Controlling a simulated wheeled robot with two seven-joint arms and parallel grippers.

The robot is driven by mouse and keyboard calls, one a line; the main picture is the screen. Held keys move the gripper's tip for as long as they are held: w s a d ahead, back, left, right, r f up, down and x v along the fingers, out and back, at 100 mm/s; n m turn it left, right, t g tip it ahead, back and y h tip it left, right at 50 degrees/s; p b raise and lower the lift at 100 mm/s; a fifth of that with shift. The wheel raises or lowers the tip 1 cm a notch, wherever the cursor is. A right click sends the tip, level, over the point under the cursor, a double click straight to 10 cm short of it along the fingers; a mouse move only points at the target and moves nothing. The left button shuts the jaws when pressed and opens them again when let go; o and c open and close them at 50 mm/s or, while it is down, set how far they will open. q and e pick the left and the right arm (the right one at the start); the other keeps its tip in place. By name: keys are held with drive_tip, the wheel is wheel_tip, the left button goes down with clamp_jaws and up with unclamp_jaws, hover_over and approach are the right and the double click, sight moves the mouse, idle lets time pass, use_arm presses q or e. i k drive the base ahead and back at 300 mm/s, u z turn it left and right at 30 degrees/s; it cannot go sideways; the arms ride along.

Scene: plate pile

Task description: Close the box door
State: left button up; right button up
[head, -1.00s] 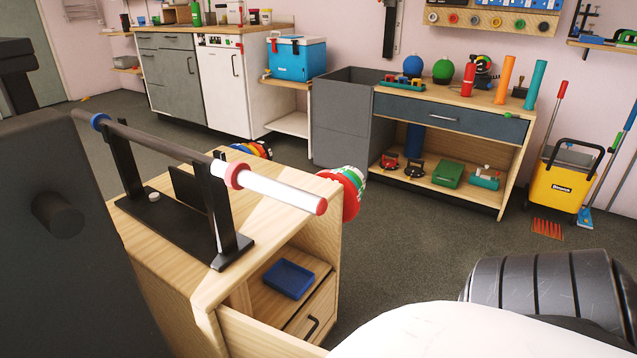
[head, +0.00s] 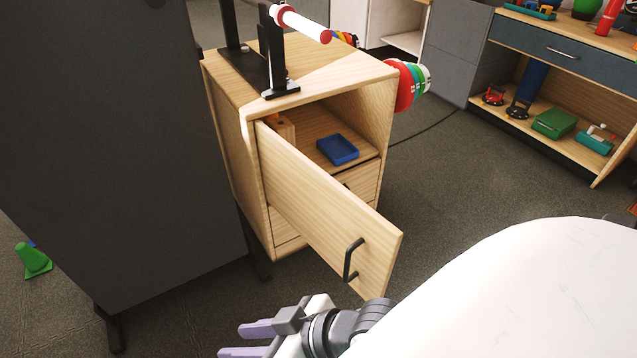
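The box is a light wooden cabinet (head: 226,150) in the head view's middle. Its door (head: 325,205) stands wide open, swung out toward me from the left edge of the upper compartment, with a black handle (head: 352,259) near its free end. My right gripper (head: 236,341) is low in the picture, in front of and below the door, apart from it. Its two lilac fingers are spread with a gap between them and hold nothing. My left gripper is out of the picture.
A blue tray (head: 338,149) lies inside the open compartment. A black rack (head: 262,70) with a bar stands on top. A large dark panel (head: 110,150) fills the left. A green cone (head: 34,260) is on the floor. Floor right of the cabinet is clear.

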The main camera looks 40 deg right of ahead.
sight(361, 246)
drive_tip(key=u, duration=0.9)
drive_tip(key=i, duration=0.85)
drive_tip(key=z, duration=2.9)
drive_tip(key=i, duration=0.5)
drive_tip(key=z, duration=0.05)
